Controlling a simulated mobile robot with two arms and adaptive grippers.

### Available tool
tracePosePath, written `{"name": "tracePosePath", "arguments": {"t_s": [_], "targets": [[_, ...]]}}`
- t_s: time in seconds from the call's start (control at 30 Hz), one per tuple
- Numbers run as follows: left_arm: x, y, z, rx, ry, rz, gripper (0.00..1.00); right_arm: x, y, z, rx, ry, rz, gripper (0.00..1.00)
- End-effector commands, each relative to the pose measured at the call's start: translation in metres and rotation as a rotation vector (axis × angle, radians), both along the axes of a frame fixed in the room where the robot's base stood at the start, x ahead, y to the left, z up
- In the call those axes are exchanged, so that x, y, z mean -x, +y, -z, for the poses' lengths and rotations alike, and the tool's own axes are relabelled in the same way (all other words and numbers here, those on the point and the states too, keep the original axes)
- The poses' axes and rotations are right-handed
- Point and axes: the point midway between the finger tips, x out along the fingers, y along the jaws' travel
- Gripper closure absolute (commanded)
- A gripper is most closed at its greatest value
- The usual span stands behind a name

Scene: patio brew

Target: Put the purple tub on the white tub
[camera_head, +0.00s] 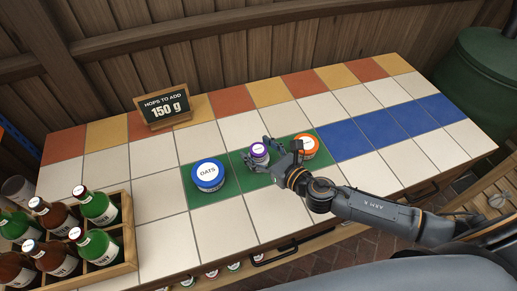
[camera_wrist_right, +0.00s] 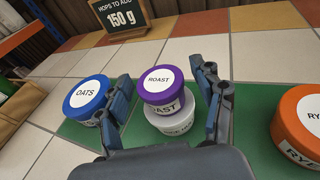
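The purple tub (camera_wrist_right: 160,87), labelled ROAST, sits upright on top of the white tub (camera_wrist_right: 177,123) in the right wrist view. The purple tub is a little off centre, toward the left of the white tub. In the head view the purple tub (camera_head: 259,152) shows at the middle green tiles, and the white tub is mostly hidden by the gripper. My right gripper (camera_head: 270,151) has a finger on each side of the stack. In the right wrist view the gripper (camera_wrist_right: 165,82) is open, with gaps between its fingers and the purple tub. My left gripper is not in view.
A blue OATS tub (camera_head: 208,174) stands left of the stack and an orange tub (camera_head: 306,146) close on the right, both on green tiles. A sign (camera_head: 163,108) reads 150 g at the back. A wooden bottle crate (camera_head: 128,222) stands at left. Blue tiles at right are clear.

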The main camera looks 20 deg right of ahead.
Motion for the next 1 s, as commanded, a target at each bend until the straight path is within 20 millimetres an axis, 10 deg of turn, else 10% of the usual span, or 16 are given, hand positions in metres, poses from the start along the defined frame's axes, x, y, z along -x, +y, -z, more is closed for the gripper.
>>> {"name": "tracePosePath", "arguments": {"t_s": [0.33, 1.0], "targets": [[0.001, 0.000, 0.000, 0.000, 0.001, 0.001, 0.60, 0.007, -0.003, -0.003, 0.001, 0.002, 0.000, 0.33], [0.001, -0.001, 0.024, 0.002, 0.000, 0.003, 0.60, 0.101, -0.045, -0.024, 0.001, 0.002, 0.000, 0.33]]}}
